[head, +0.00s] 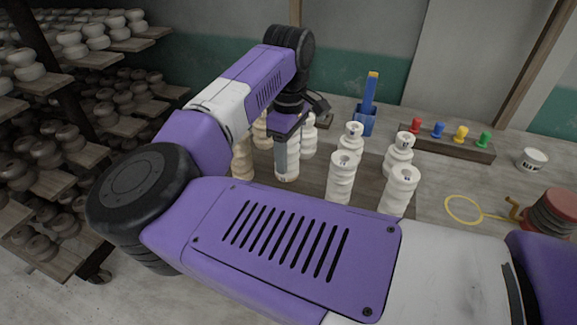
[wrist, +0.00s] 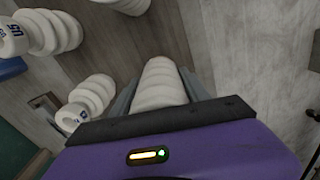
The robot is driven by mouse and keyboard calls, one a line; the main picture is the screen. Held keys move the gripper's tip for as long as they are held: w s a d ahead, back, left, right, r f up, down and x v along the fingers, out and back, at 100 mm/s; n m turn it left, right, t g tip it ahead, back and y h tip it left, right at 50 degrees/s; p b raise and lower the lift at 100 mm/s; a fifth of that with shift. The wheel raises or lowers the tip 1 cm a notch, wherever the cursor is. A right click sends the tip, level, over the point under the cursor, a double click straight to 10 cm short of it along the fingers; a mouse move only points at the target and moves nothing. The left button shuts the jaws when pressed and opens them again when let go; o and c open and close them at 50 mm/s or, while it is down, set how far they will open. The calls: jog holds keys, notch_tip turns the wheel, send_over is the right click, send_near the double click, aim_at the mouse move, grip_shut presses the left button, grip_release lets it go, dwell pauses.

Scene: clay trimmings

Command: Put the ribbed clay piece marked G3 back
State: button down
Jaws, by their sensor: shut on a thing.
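My gripper (head: 287,155) points down among the ribbed clay pieces on the table. In the wrist view its two fingers (wrist: 160,90) are shut on a pale ribbed piece (wrist: 160,82). In the head view this held piece (head: 287,172) is mostly hidden by the gripper and looks upright. A small mark shows near its lower end, too small to read, so I cannot confirm G3. I cannot tell whether it touches the table.
White ribbed pieces (head: 340,177) (head: 399,190) (head: 398,152) stand to the right, and beige ones (head: 242,158) close on the left. A blue holder (head: 365,122), a peg board (head: 450,143), a white cup (head: 531,159) and a yellow ring (head: 463,209) lie farther right. Loaded shelves (head: 60,85) stand left.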

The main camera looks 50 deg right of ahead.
jog(key=shift+f, duration=2.25)
jog(key=shift+f, duration=0.15)
jog(key=c, duration=0.5)
grip_release()
notch_tip(320, 180, up, 12)
jog(key=shift+r+b, duration=0.15)
jog(key=shift+b, duration=0.55)
